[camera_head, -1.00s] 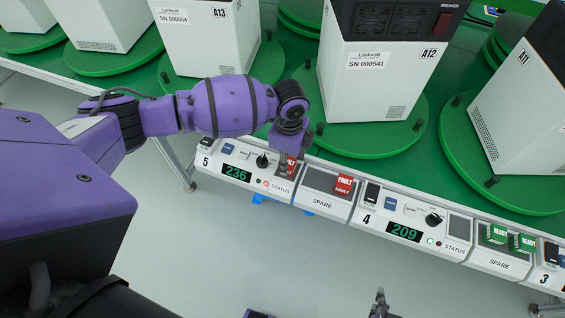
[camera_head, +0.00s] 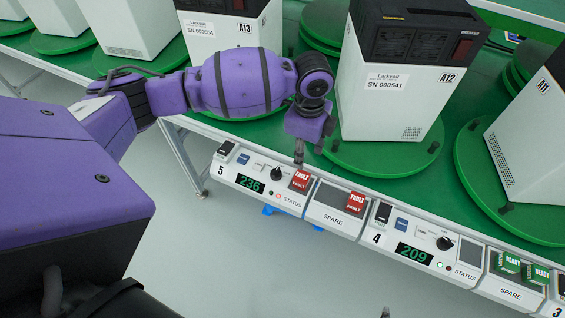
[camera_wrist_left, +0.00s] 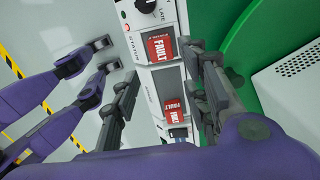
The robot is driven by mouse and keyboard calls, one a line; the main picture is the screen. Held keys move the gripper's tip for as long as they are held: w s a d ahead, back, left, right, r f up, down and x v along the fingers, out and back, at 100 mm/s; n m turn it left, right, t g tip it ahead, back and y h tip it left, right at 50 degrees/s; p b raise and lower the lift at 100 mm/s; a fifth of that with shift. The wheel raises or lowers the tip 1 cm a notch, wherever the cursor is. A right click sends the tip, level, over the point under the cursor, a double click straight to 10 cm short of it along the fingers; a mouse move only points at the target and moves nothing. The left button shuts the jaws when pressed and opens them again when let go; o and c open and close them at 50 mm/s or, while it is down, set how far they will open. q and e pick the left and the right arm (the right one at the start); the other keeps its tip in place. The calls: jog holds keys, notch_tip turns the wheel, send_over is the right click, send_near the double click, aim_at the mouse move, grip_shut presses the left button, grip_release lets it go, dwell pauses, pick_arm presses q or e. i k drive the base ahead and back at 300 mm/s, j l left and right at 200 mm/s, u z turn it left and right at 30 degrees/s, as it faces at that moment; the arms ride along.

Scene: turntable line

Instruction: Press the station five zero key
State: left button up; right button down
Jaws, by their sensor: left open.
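The station 5 panel (camera_head: 226,175) is at the left end of the console row. It has a blue key (camera_head: 243,158), small pale keys beside it, a black knob (camera_head: 277,174), a green 236 display (camera_head: 250,183) and a red FAULT block (camera_head: 300,181). The key lettering is too small to read. My left gripper (camera_head: 299,158) hangs above the panel's right part, by the FAULT block, touching no key that I can see. In the left wrist view its fingers (camera_wrist_left: 162,70) are apart and empty, with the FAULT block (camera_wrist_left: 160,47) between them.
A SPARE panel (camera_head: 332,219) with another FAULT block (camera_head: 356,204) adjoins station 5, then the station 4 panel (camera_head: 400,232). White instrument A12 (camera_head: 395,105) stands on a green turntable (camera_head: 385,155) behind. Floor in front is clear.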

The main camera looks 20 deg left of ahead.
aim_at(259, 166)
jog(key=u, duration=1)
